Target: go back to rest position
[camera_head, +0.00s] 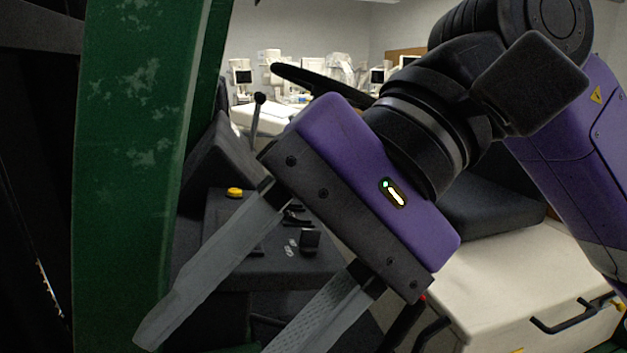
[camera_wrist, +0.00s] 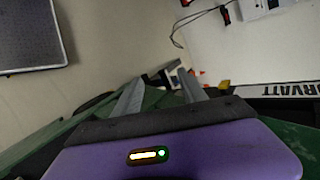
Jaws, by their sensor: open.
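My gripper (camera_head: 215,338) has a purple body and two long grey fingers. In the head view it hangs large across the middle, with its fingers pointing down and to the left. The fingers are apart with nothing between them, so it is open and empty. In the wrist view my gripper (camera_wrist: 161,92) shows from behind, and its two fingers reach away towards dark green surfaces. The lower finger's tip is cut off by the bottom edge of the head view.
A worn green post (camera_head: 130,170) stands upright close to the left of the fingers. Behind my gripper are a dark control panel with a yellow button (camera_head: 235,193) and a cream cabinet (camera_head: 500,285) with a dark handle. White equipment (camera_head: 340,75) stands far back.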

